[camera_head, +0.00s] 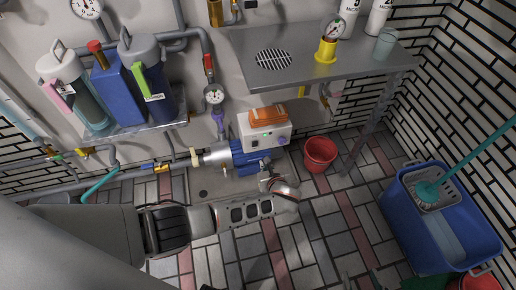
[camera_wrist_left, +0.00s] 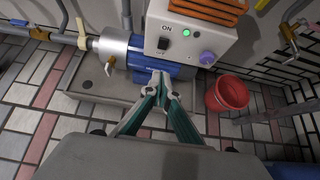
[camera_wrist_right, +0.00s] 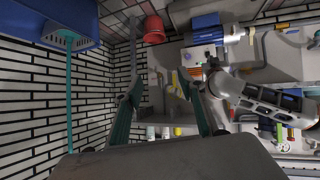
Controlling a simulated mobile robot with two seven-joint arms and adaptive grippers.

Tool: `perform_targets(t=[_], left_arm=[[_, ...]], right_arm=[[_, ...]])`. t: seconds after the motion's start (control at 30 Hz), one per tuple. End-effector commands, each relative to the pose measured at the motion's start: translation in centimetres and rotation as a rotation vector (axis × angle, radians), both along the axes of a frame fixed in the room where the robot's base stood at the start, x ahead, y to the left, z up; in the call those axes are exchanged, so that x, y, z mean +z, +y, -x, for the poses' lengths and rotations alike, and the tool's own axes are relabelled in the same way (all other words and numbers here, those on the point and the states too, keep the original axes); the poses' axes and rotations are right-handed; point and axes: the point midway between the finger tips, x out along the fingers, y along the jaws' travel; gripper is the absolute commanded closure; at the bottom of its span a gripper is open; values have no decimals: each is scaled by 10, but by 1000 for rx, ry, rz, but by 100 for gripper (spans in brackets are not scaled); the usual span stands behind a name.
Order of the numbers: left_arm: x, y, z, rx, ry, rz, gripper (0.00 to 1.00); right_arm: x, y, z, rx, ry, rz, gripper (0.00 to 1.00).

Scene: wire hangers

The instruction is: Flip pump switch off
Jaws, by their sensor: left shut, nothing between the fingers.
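The pump (camera_head: 233,157) is a blue motor with a silver front, low by the wall; it also shows in the left wrist view (camera_wrist_left: 118,50). On it sits a pale control box (camera_head: 264,135). Its face, in the left wrist view, carries a green switch (camera_wrist_left: 186,32), a black switch (camera_wrist_left: 163,43) and a purple knob (camera_wrist_left: 207,57). My left gripper (camera_wrist_left: 160,77) is shut and empty, its tips just below the box's lower edge in the picture. Contact cannot be told. My right gripper (camera_wrist_right: 166,88) is open and empty, away from the pump.
An orange item (camera_head: 267,116) lies on the box. A red bucket (camera_head: 320,154) stands right of the pump. A metal table (camera_head: 350,68) is above it. A blue mop bucket (camera_head: 470,225) stands far right. Pipes (camera_head: 80,183) run left.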

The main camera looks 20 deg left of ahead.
Motion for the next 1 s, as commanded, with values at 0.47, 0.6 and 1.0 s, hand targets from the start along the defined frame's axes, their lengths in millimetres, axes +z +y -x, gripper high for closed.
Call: perform_targets(t=[0.47,0.6,1.0], left_arm=[[-44,24,-26,1,16,0,100],[-62,36,-44,2,17,1,100],[-57,64,-93,1,3,2,100]], right_arm=[[4,24,-5,-7,-18,-91,60],[11,36,-10,-16,-34,-145,60],[30,49,-21,-30,-72,-222,60]])
